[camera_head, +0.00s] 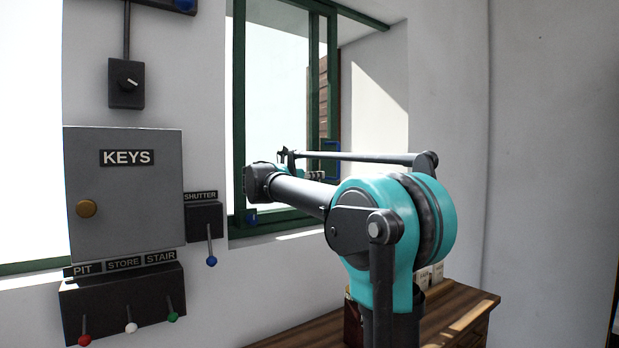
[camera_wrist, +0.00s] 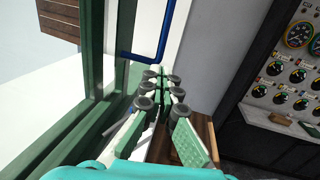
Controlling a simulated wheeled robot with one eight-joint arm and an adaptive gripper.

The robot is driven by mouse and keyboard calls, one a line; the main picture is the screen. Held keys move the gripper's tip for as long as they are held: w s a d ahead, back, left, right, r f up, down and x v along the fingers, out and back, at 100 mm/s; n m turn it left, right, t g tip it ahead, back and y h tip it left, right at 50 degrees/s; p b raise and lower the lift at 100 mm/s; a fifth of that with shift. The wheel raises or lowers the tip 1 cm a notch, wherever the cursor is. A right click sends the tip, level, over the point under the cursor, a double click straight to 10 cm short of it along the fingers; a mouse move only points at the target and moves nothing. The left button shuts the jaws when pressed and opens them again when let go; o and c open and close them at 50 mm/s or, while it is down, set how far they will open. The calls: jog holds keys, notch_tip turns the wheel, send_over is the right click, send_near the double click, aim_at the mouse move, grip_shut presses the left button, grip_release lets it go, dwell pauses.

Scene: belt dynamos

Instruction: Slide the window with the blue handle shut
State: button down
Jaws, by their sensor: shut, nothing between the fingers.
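The window (camera_head: 239,120) has a dark green frame set in a white wall recess. Its blue handle (camera_head: 331,146) shows at the right side, partly behind my arm. In the wrist view the blue handle (camera_wrist: 166,35) is a bent bar fixed to a green upright (camera_wrist: 128,45). My gripper (camera_wrist: 161,74) is shut and empty, with its fingertips just below the handle's lower bend in the picture; I cannot tell whether they touch it. In the head view my arm hides most of the gripper. Green uprights stand close together at the right of the window, with a wide bright area to their left.
A grey KEYS box (camera_head: 125,200), a SHUTTER lever (camera_head: 211,255) and a panel with PIT, STORE and STAIR levers (camera_head: 125,300) are on the wall at left. A wooden cabinet (camera_head: 455,310) stands below right. A gauge panel (camera_wrist: 290,70) is at right.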

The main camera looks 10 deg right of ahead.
jog(key=x, duration=0.7)
jog(key=shift+w+d, duration=0.2)
jog(key=shift+d, duration=0.15)
jog(key=shift+d, duration=0.1)
jog(key=s+d+x, duration=0.1)
jog(key=s+x, duration=0.1)
jog(key=x, duration=1.3)
jog(key=s+d+x, duration=0.2)
jog(key=s+x, duration=0.1)
jog(key=x, duration=1.3)
jog(key=shift+d, duration=0.35)
jog(key=shift+s, duration=0.1)
jog(key=v, duration=1.4)
jog(key=shift+a, duration=0.2)
